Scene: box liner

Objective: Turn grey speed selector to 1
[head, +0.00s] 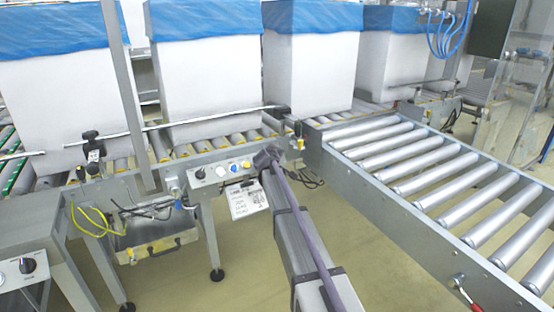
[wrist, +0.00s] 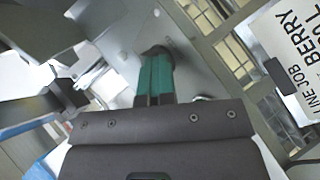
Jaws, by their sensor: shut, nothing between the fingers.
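My gripper (head: 266,157) is at the right end of a small control panel (head: 224,172) on the conveyor frame. In the wrist view its green fingers (wrist: 156,76) are together and empty. A dark rounded part (wrist: 158,50) shows at the fingertips. It may be the grey speed selector, but I cannot tell, nor whether the fingers touch it. The panel's left side carries a black knob (head: 200,174), with white, blue and yellow controls to its right. The selector's markings and setting cannot be read.
A printed job sheet (head: 248,199) hangs below the panel; it also shows in the wrist view (wrist: 290,60). Tall white boxes with blue liners (head: 312,60) stand on the conveyor behind. A roller conveyor (head: 440,180) lies to the right. Another panel with a black knob (head: 27,265) is at lower left.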

